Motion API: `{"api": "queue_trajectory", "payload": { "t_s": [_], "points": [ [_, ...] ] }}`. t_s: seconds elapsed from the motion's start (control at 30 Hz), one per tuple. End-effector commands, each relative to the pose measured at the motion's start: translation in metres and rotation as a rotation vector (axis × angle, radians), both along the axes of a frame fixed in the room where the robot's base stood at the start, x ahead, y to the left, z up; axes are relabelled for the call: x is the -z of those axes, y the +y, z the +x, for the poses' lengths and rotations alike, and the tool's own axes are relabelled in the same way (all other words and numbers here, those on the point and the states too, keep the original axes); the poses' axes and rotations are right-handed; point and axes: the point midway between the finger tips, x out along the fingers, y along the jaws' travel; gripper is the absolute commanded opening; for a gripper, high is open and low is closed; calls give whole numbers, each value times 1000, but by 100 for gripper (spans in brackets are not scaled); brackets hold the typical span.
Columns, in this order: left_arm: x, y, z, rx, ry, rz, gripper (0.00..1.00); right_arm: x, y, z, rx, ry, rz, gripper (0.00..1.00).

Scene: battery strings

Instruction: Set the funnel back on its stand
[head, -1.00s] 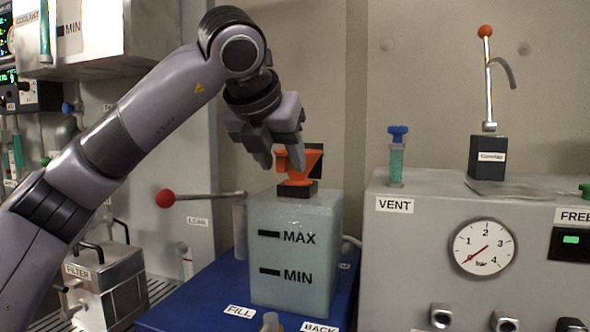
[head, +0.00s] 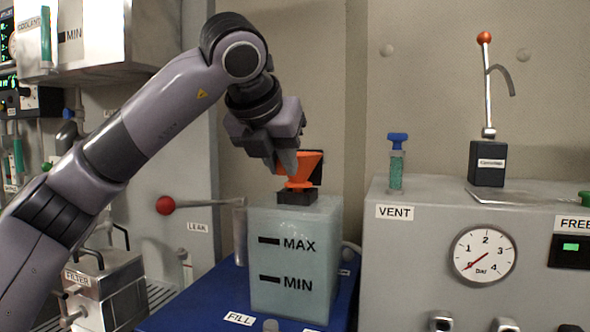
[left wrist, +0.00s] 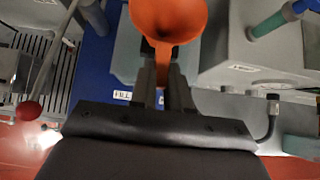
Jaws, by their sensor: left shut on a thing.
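The orange funnel (head: 303,167) sits upright on the black neck (head: 298,194) on top of the pale tank (head: 268,222). In the left wrist view the funnel's cone (left wrist: 168,18) opens toward the camera. My left gripper (head: 286,166) has come in from the left and is shut on the side of the funnel. Its two fingers (left wrist: 162,82) show below the cone in the left wrist view, with an orange part between them. Whether the funnel's spout is inside the neck is hidden. I cannot make out a funnel stand. My right gripper is not in view.
The tank stands on a blue base (head: 208,292). A red-knobbed lever (head: 166,205) points left behind it. To the right is a grey cabinet (head: 415,275) with a gauge (head: 483,252), a blue-capped vent tube (head: 397,160) and a tall orange-knobbed lever (head: 488,85).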

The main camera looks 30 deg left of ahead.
Motion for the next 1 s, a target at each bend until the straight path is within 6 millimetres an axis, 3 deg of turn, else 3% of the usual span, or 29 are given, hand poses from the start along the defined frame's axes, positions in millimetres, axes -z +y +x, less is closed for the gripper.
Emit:
{"api": "queue_trajectory", "payload": {
  "t_s": [0.7,1.0],
  "points": [
    [-31,0,0,0,0,0,0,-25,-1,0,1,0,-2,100],
    [-33,0,0,-1,0,-1,0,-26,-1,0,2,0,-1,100]
  ]
}}
